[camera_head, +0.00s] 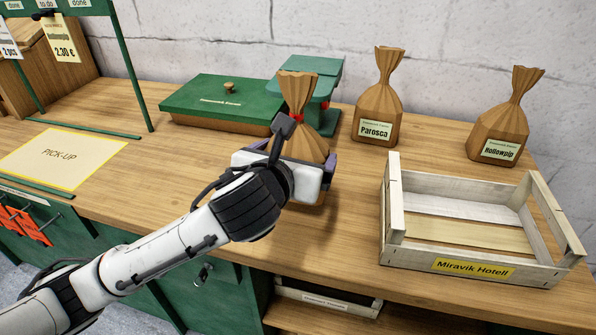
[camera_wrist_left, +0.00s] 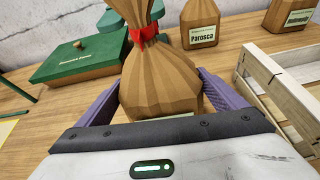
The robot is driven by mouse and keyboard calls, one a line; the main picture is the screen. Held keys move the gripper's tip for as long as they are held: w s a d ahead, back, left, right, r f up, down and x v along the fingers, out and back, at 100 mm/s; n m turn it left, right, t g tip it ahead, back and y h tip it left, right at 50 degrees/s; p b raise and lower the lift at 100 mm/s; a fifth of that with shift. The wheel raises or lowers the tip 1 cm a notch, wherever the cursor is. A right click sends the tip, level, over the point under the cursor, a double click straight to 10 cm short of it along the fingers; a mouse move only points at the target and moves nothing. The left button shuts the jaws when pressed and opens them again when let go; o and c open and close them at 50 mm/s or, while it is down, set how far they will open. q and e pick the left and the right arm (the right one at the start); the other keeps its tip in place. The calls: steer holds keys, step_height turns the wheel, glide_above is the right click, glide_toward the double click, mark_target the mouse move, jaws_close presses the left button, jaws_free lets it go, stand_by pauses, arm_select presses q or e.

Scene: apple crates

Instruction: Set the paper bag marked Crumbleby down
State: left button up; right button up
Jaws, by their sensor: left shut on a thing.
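A brown paper bag (camera_head: 306,143) with a red tie at its neck is upright in my left gripper (camera_head: 285,170). In the left wrist view the purple fingers of the left gripper (camera_wrist_left: 160,105) close on both sides of this bag (camera_wrist_left: 155,75). Its label is almost wholly hidden by the gripper, so I cannot read a name on it. Whether its base touches the counter (camera_head: 350,215) is hidden. Two other bags stand behind on the counter: one marked Parosca (camera_head: 377,105) and one marked Hollowpip (camera_head: 500,120). My right gripper is not in view.
An empty wooden crate marked Miravik Hotell (camera_head: 420,253) stands at the right. A green-lidded box (camera_head: 215,100) and a green device (camera_head: 325,75) are behind the held bag. A PICK-UP mat (camera_head: 65,158) lies clear at the left, near a green frame (camera_head: 136,65).

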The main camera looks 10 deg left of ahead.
arm_select(q)
steer(key=shift+f, duration=1.5)
steer(key=shift+f, duration=0.1)
steer(key=o, duration=1.3)
steer(key=shift+f, duration=0.15)
steer(key=shift+o, duration=0.2)
